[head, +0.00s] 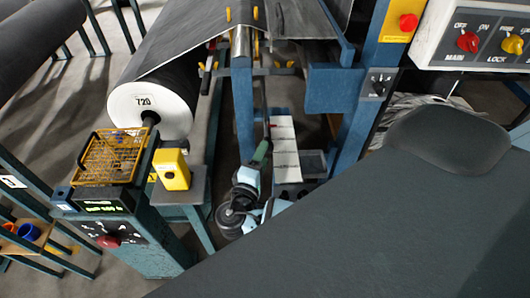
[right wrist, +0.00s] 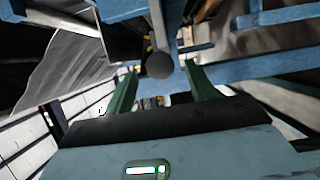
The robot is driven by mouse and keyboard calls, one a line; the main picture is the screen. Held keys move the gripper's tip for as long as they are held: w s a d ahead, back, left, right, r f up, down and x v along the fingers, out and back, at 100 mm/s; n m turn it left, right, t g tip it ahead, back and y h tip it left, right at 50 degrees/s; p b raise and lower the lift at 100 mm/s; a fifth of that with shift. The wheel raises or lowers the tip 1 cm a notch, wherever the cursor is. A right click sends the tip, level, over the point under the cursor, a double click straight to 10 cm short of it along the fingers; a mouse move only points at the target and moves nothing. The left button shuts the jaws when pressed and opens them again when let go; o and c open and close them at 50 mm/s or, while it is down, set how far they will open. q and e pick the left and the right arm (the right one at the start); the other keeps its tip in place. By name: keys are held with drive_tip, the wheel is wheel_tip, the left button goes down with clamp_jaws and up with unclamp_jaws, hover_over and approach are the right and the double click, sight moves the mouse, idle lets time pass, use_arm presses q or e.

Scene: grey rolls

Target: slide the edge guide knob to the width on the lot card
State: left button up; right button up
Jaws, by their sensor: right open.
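In the right wrist view a dark round knob (right wrist: 159,65) on a pale stem sits between the two green fingers of my right gripper (right wrist: 161,70). The fingers are apart, with a visible gap on each side of the knob. I cannot tell how far the knob is beyond the fingertips. In the head view my right gripper (head: 265,143) reaches in below the blue machine frame (head: 243,105); the knob is not clearly visible there. A white label reading 720 (head: 143,101) is on the end of the dark roll (head: 174,88). My left gripper is not in view.
A blue control post with an orange mesh basket (head: 108,155) and a yellow box (head: 173,169) stand left of my arm. A panel with red and yellow knobs (head: 475,38) is at upper right. Blue beams (right wrist: 270,68) lie close around the right gripper.

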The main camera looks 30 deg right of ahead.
drive_tip(key=shift+x, duration=0.95)
clamp_jaws()
